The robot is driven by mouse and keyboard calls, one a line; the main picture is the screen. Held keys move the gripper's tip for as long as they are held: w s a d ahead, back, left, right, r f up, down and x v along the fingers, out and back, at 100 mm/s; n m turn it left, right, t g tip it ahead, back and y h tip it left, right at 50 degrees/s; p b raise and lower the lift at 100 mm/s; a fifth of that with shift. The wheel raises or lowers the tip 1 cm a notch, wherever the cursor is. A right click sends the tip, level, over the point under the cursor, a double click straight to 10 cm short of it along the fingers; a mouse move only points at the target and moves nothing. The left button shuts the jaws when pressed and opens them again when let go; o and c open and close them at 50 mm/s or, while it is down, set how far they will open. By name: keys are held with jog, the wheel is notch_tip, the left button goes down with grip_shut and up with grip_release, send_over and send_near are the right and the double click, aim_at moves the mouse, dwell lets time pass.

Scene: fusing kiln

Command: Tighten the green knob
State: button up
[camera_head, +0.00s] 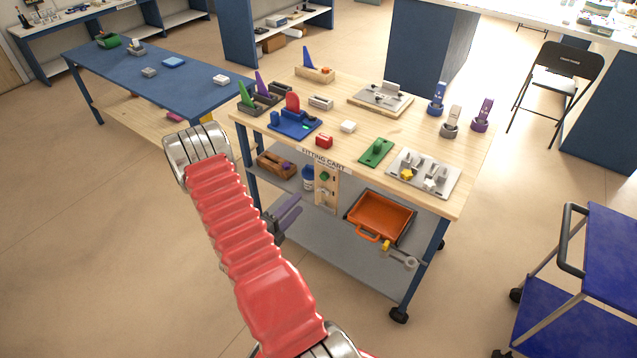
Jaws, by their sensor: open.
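The green knob (324,176) is small and sits on the upper part of an upright wooden panel (327,198) at the front of the fitting cart, below the tabletop edge. A dark hole or fitting shows lower on the panel; how far the knob is screwed in is too small to tell. My gripper (295,205), with purple-grey fingers, is open and empty, to the lower left of the panel and apart from the knob. My red arm hides the area behind the gripper's left side.
The cart top (340,95) holds several fixtures and blocks. A blue trolley (600,250) stands right. Floor left is clear.

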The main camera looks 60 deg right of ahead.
aim_at(323, 178)
jog(key=shift+d, duration=0.2)
jog(key=d, duration=0.4)
jog(key=s+d, duration=0.1)
jog(key=d, duration=0.4)
jog(key=s+d, duration=0.1)
jog(key=d, duration=0.3)
jog(key=shift+d, duration=0.15)
jog(key=c, duration=1.1)
